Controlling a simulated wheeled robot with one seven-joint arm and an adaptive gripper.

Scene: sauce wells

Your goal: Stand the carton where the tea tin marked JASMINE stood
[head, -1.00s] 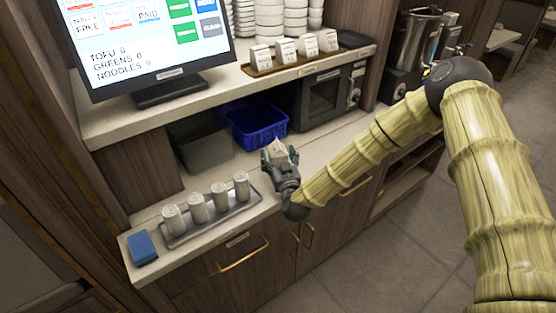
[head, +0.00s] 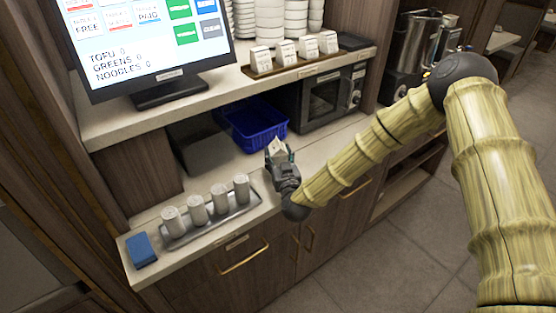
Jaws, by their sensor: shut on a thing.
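My gripper (head: 280,157) is shut on a small pale carton (head: 277,147) with a peaked top, above the lower counter. The lettering on the tins is too small to read, so I cannot tell which is JASMINE. Several white cartons (head: 285,53) stand in a row on the upper shelf.
A blue block (head: 141,250) lies left of the tray. A blue basket (head: 256,127) and a grey bin (head: 201,148) sit behind under the shelf, with a microwave (head: 328,101) to their right. A screen (head: 150,40) stands on the upper shelf. Counter between tray and gripper is clear.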

